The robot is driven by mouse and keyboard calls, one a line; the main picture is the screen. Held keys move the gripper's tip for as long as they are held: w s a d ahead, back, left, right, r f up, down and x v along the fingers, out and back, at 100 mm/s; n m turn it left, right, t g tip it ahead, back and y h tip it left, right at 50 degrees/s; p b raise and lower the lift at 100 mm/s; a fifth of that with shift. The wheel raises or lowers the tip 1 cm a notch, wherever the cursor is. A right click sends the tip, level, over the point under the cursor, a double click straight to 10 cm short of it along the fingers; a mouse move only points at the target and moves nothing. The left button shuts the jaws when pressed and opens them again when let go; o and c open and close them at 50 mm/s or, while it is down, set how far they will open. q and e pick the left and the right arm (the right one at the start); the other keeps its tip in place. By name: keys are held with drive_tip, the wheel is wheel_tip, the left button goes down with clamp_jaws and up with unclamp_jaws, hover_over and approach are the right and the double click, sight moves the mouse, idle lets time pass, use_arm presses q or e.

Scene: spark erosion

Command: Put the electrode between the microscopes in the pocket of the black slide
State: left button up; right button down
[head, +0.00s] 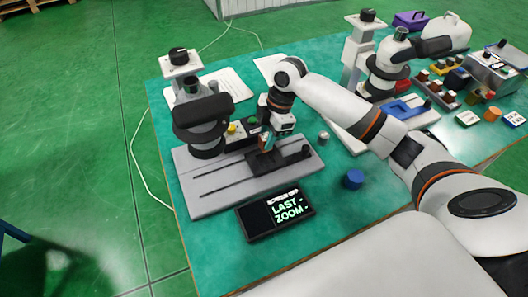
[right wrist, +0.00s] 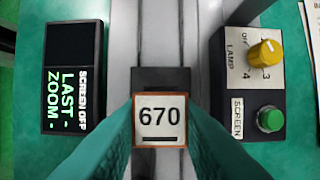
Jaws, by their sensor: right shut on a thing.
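The electrode (right wrist: 160,137) has a white top marked 670 with a copper-coloured edge. My right gripper (right wrist: 160,125) is shut on it, with a teal finger on each side. In the head view, my right gripper (head: 267,142) is over the black slide (head: 290,157) on the left microscope's grey base. The black slide (right wrist: 160,77) also shows just beyond the electrode in the right wrist view. Its pocket is hidden, and I cannot tell whether the electrode touches the slide. The left microscope (head: 203,118) and right microscope (head: 390,65) stand apart on the table. My left gripper is not in view.
A black screen (head: 275,212) reading LAST ZOOM lies before the grey base (head: 210,198). A control box (right wrist: 247,90) with a yellow knob and green button is beside the slide rails. A blue cylinder (head: 352,179) and a small grey cylinder (head: 323,138) stand to the right.

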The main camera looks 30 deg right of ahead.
drive_tip(key=shift+f, duration=0.9)
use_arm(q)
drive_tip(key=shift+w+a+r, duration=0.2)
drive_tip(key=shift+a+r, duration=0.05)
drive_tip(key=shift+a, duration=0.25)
use_arm(e)
drive_tip(key=shift+f, duration=1.9)
drive_tip(key=shift+f, duration=0.1)
drive_tip(key=c, duration=1.1)
unclamp_jaws()
drive_tip(key=shift+f, duration=0.1)
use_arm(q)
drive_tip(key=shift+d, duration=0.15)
use_arm(e)
drive_tip(key=shift+r, duration=0.4)
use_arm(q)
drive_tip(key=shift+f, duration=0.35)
use_arm(e)
drive_tip(key=v, duration=1.1)
drive_tip(key=shift+r, duration=0.3)
